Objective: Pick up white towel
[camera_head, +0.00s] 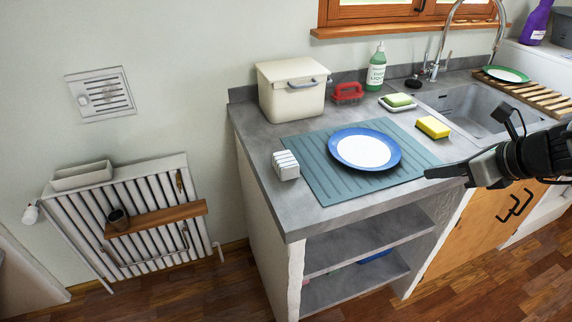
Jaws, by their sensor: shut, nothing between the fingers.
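A small white bundle with grey stripes, which looks like the folded white towel (285,165), sits on the grey counter (262,142) near its left front edge. It lies beside the left edge of a teal ribbed mat (318,187). My gripper (430,173) comes in from the right, its tips over the front right part of the mat. It is shut and empty, well to the right of the towel. The towel is in plain view.
A blue-rimmed plate (364,150) lies on the mat between gripper and towel. Behind are a cream bin (292,90), a red brush (348,92), a green soap bottle (376,70) and a soap dish (398,103). A yellow sponge (433,127) lies near the sink (470,105).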

